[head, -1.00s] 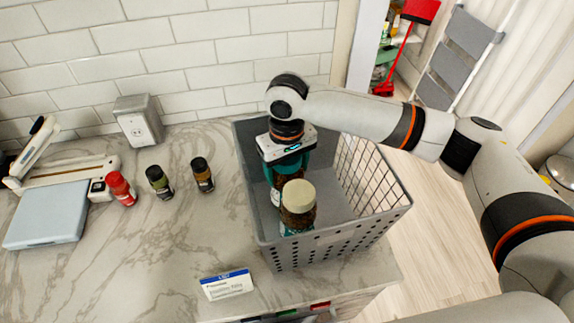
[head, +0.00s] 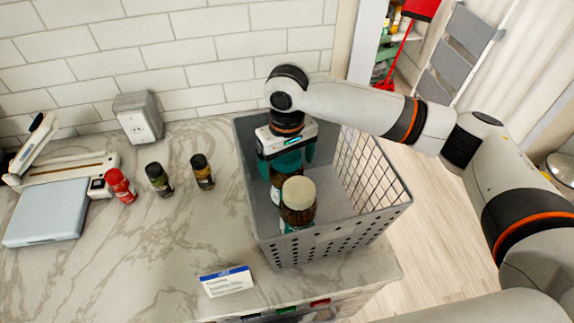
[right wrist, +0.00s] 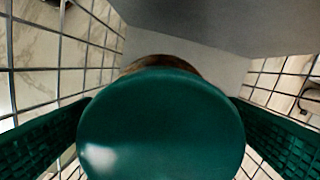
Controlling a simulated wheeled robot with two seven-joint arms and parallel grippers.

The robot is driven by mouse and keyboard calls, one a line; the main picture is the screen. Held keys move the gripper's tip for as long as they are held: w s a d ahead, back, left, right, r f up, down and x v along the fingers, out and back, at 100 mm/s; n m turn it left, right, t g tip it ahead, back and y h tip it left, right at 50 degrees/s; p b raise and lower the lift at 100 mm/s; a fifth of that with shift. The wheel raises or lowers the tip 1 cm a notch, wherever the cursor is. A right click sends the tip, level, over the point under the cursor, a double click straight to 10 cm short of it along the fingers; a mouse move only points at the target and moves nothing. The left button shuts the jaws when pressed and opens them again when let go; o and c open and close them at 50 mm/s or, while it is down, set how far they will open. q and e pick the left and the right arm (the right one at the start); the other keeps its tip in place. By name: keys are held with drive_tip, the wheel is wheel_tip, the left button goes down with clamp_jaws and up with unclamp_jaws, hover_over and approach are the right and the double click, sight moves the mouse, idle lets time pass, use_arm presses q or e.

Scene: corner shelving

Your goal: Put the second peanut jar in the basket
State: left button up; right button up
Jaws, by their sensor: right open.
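The grey basket (head: 330,243) stands on the counter near its right end. A brown jar with a beige lid (head: 299,193) stands upright inside it, towards the front. Behind that, a second jar (head: 277,190) is partly hidden by the front jar and my gripper. My right gripper (head: 287,163) points down into the basket with its teal fingers open on either side of this second jar. In the right wrist view its round green lid (right wrist: 160,125) fills the middle, between the fingers. I cannot read which jar holds peanuts. My left gripper is not in view.
Three small spice jars, one red-lidded (head: 121,186) and two dark-lidded (head: 159,180), stand left of the basket. A label card (head: 227,282) is at the counter's front. A scale (head: 48,212) and an outlet box (head: 138,118) are further left. The counter between is clear.

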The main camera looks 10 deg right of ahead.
wheel_tip(320, 180, up, 10)
drive_tip(key=shift+f+b, duration=0.2)
drive_tip(key=shift+b, duration=0.75)
drive_tip(key=shift+r, duration=0.5)
idle(0.6)
